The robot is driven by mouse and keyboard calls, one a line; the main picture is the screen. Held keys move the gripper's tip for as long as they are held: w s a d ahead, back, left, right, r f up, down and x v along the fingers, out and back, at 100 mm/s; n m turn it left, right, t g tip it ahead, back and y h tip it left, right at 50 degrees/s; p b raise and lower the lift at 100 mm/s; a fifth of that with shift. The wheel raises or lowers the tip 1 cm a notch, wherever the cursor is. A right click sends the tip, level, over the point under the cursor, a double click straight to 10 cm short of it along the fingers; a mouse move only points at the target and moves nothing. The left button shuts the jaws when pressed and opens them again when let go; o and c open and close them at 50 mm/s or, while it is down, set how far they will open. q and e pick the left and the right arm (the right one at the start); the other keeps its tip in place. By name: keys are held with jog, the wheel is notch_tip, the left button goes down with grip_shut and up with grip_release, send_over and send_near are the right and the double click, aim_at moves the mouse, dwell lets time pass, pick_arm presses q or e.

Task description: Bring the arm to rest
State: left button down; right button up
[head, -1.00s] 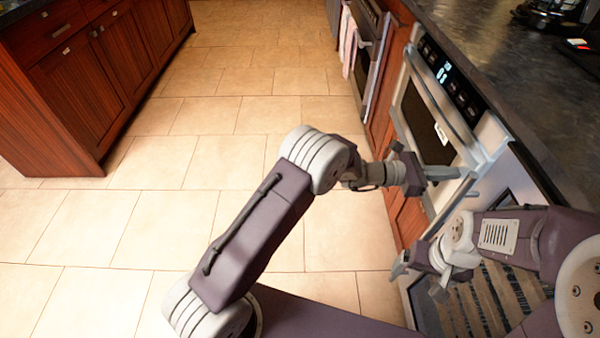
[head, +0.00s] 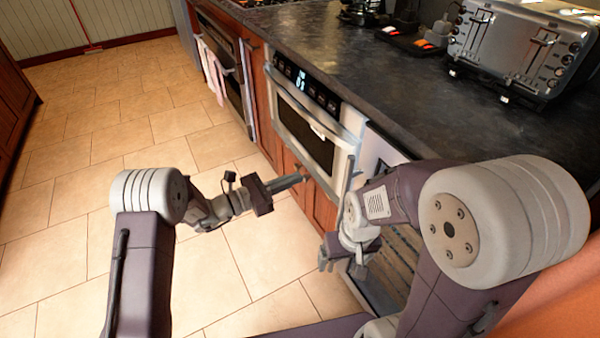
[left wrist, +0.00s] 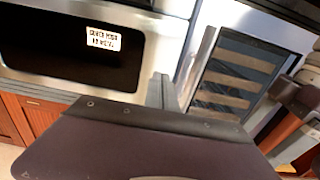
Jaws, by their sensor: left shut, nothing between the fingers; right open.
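My left gripper (head: 290,182) is in the middle of the head view, in front of the steel microwave drawer's lower part. Its fingers are together with nothing between them. In the left wrist view its fingers (left wrist: 162,92) show over the dark gripper body, pointing toward the cabinet front. The microwave drawer (head: 308,133), with a dark window and white label, looks shut; it also fills the upper left of the left wrist view (left wrist: 75,45). I cannot tell if the fingers touch it. My right gripper (head: 341,264) is open and empty, low in front of the wine cooler.
The wine cooler (head: 398,262) with slatted shelves stands right of the microwave drawer. Above runs a dark counter (head: 400,100) with a steel toaster (head: 525,45). An oven (head: 222,62) with hanging towels is further left. The tiled floor (head: 120,110) is clear.

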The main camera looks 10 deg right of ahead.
pick_arm(q)
jog(key=s+a+r+m+g, duration=0.2)
jog(key=s+r+m, duration=0.25)
jog(key=r, duration=0.45)
jog(key=s+a+f+m+g+y, duration=0.3)
jog(key=s+f+m+g+y, duration=0.15)
jog(key=s, duration=0.65)
jog(key=s+a+f+m+y, duration=0.3)
jog(key=s+a+f+y, duration=0.1)
jog(key=a, duration=0.3)
jog(key=s+a+f+m+y, duration=0.3)
jog(key=s+a+f+y, duration=0.1)
jog(key=a+f, duration=0.15)
jog(key=w+a+f+m+t+y, duration=0.1)
jog(key=a+f+m+t+y, duration=0.1)
jog(key=a+m+y, duration=0.6)
notch_tip(320, 180, up, 30)
jog(key=a+n+h+p, duration=0.1)
jog(key=h+p, duration=0.2)
jog(key=p, duration=2.6)
jog(key=shift+w+a+f+n+p, duration=0.25)
jog(key=shift+w+n+p, duration=0.05)
jog(key=shift+p, duration=0.1)
